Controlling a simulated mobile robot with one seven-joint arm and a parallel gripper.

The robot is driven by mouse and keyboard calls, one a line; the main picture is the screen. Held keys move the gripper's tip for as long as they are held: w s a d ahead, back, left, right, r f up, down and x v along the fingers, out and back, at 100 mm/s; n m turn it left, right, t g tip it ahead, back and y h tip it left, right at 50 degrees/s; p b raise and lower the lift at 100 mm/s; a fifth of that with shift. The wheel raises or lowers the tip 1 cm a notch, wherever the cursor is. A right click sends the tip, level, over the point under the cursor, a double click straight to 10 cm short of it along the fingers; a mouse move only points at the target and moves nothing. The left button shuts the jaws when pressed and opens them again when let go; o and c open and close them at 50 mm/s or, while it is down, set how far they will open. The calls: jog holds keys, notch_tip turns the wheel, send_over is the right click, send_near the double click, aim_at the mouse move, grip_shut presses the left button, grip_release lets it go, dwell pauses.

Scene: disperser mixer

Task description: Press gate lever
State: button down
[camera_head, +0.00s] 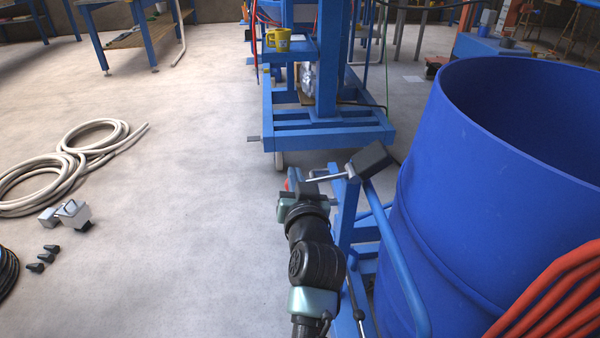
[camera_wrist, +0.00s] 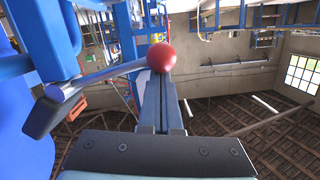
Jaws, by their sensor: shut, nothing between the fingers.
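The gate lever is a grey rod (camera_head: 327,177) that runs left from a dark block (camera_head: 371,160) on the blue frame beside the barrel. In the wrist view the rod (camera_wrist: 110,74) ends in a red ball knob (camera_wrist: 161,57). In the head view only a bit of red shows near my gripper (camera_head: 297,189). My gripper in the wrist view (camera_wrist: 161,82) is shut and empty. Its fingertips line up with the knob and appear at or very near it. I cannot tell whether they touch. The fingertips partly overlap the knob's lower edge.
A big blue barrel (camera_head: 480,190) stands close to the right of my arm, with a blue rail (camera_head: 398,260) along it. Red hoses (camera_head: 560,300) lie at the lower right. A blue machine base (camera_head: 325,128) is ahead. The floor to the left is largely open, with coiled hose (camera_head: 70,165).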

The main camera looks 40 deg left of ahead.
notch_tip(320, 180, down, 3)
jog(key=n+b, duration=0.2)
jog(key=shift+w+f+n, duration=0.1)
jog(key=shift+n, duration=0.2)
jog(key=shift+w+d+f+b, duration=0.15)
jog(key=shift+d+f+b, duration=0.05)
jog(key=shift+f+b, duration=0.35)
jog(key=r+p, duration=0.1)
jog(key=a+r+p, duration=0.1)
jog(key=r, duration=0.1)
jog(key=r+p, duration=0.1)
jog(key=p, duration=0.1)
jog(key=shift+w+a+r, duration=0.3)
jog(key=shift+w+a, duration=0.05)
jog(key=shift+w, duration=0.05)
jog(key=f+p+v, duration=0.1)
jog(key=v, duration=0.8)
jog(key=shift+s+d, duration=0.25)
jog(key=shift+s, duration=0.25)
jog(key=shift+r, duration=0.1)
